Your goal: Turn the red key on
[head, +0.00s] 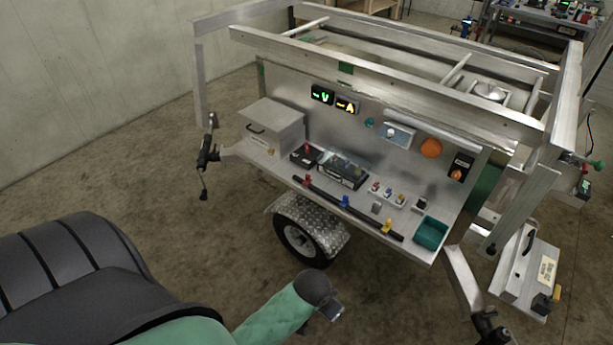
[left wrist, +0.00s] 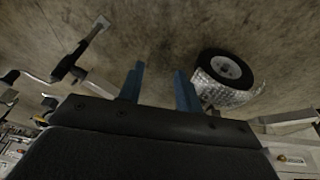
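A small red part that looks like the red key (head: 307,148) stands up on a black box at the left of the trailer's work shelf in the head view; its turn position is too small to tell. A green arm with a dark joint reaches in from the lower left, well in front of the shelf; its fingers are not clear there. In the left wrist view my left gripper (left wrist: 160,88) has two blue fingers apart with only floor between them. It is open and empty, away from the key. My right gripper is not in view.
The aluminium trailer's shelf (head: 285,170) holds a grey box (head: 271,127), a black bar (head: 345,206) with coloured clamps and a teal tray (head: 431,233). A wheel (head: 299,240) sits below. Frame posts and a jack leg (head: 487,325) flank it. Open floor lies left.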

